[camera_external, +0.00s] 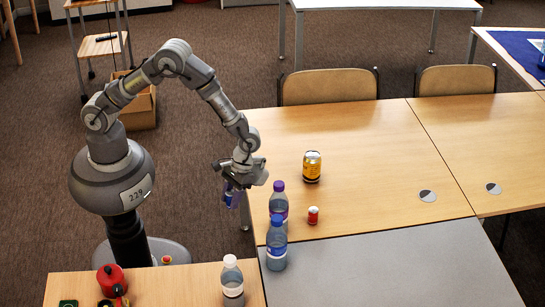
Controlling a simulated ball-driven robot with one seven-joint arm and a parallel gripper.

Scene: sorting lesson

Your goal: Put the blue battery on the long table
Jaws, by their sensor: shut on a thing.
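My gripper (234,184) points down and is shut on a small blue, purplish cylinder, which looks like the blue battery (230,197). The fingers partly cover it. It hangs in the air just left of the left edge of the long wooden table (370,180), over or in front of the gap beside it. I cannot tell its exact height above the table top.
A purple-capped bottle (278,203) and a blue-capped bottle (276,244) stand at the table's left edge. A white-capped bottle (232,282) stands on the front-left table. The wooden middle is clear.

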